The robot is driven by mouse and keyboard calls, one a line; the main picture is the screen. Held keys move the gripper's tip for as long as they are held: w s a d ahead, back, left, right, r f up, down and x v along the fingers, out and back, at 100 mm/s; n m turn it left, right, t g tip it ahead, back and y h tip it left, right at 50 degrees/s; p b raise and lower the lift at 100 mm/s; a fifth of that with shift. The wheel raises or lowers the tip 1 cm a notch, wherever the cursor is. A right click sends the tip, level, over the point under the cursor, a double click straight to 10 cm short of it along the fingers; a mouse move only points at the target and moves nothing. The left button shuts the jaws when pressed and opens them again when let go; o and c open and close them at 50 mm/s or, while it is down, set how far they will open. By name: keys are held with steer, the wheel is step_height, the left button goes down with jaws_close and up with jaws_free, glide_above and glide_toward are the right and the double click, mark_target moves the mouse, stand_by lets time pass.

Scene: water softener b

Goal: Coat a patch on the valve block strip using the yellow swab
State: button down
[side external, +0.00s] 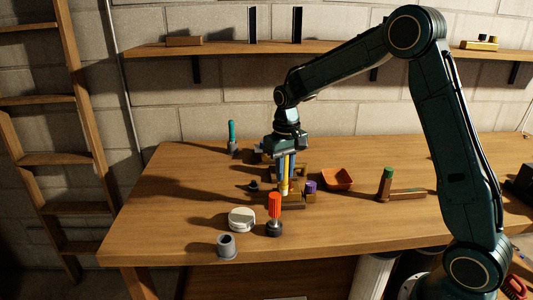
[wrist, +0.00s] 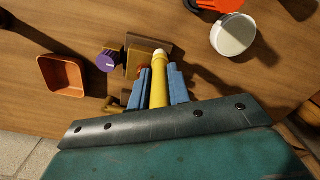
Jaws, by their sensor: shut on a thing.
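The yellow swab (wrist: 159,85) is pinched between the two blue fingers of my gripper (wrist: 157,84), with its pale tip pointing away from the palm. In the side view my gripper (side external: 284,167) is above the table, and the swab (side external: 284,187) hangs roughly upright, tip down. The brass-coloured valve block (wrist: 134,60) lies just beside the swab in the wrist view; it also shows in the side view (side external: 297,198). A purple knob (wrist: 107,61) sticks out from its side. I cannot tell whether the tip touches the strip. The fingers partly hide the block.
An orange tray (side external: 337,178) stands right of the block. A red-handled tool (side external: 275,207), a white round part (side external: 241,219) and a grey cup (side external: 226,246) stand in front. A teal-handled item (side external: 232,134) is behind left. The table's left side is clear.

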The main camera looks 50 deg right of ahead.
steer(key=shift+r, duration=3.05)
steer(key=shift+r, duration=0.1)
steer(key=shift+r, duration=1.4)
steer(key=shift+f, duration=0.25)
steer(key=shift+f, duration=3.3)
steer(key=shift+f, duration=1)
steer(key=shift+w+d, duration=0.1)
steer(key=shift+d, duration=0.05)
steer(key=shift+w+d+r, duration=0.1)
steer(key=shift+w+d, duration=1)
